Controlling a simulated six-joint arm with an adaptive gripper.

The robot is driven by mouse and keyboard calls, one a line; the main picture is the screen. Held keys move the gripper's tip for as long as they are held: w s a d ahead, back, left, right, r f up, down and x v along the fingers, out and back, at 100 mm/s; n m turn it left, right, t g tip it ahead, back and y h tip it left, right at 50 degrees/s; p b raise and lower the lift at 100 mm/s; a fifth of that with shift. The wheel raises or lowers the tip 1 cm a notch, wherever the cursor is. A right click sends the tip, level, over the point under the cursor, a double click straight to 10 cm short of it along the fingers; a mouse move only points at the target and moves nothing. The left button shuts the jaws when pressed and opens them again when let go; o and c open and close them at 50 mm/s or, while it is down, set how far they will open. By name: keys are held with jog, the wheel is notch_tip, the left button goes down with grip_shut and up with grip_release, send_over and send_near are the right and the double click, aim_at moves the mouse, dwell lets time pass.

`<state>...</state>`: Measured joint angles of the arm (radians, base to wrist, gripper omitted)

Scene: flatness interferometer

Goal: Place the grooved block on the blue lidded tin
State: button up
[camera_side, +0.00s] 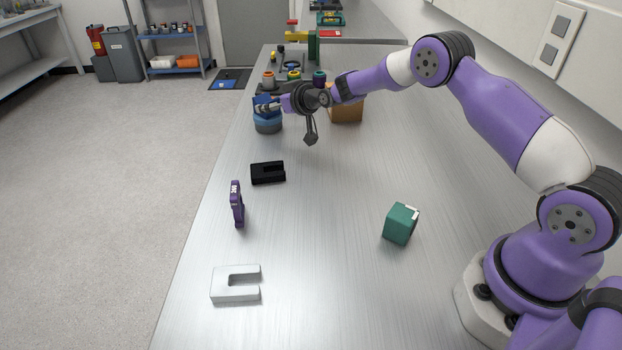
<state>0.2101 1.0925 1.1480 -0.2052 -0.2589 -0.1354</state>
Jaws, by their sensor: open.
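The blue lidded tin (267,125) stands upright near the table's left edge, toward the far part. A small dark blue block (263,101), which looks like the grooved block, is on top of its lid; its groove is too small to make out. My gripper (277,106) reaches in from the right at the height of this block, its fingertips beside it. It is open. The fingers partly cover the block, and I cannot tell whether they touch it.
A black slotted block (267,173), a purple upright piece (237,204), a white U-shaped block (235,285) and a green block (400,224) stand nearer. A brown box (346,109) is behind my wrist. The middle of the table is clear.

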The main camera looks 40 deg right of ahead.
jog(key=s+a+r+g, duration=0.1)
jog(key=s+a+r, duration=0.1)
jog(key=s+r, duration=0.35)
jog(key=s+a+r+n+g, duration=0.1)
jog(key=s+a+r, duration=0.15)
jog(key=s, duration=0.65)
jog(key=s+a+r+g, duration=0.2)
jog(key=s+r, duration=0.2)
jog(key=s, duration=0.4)
jog(key=s+a+m+g, duration=0.1)
jog(key=s+g, duration=0.2)
jog(key=s, duration=1.4)
jog(key=shift+a+g, duration=0.15)
jog(key=shift+g, duration=0.25)
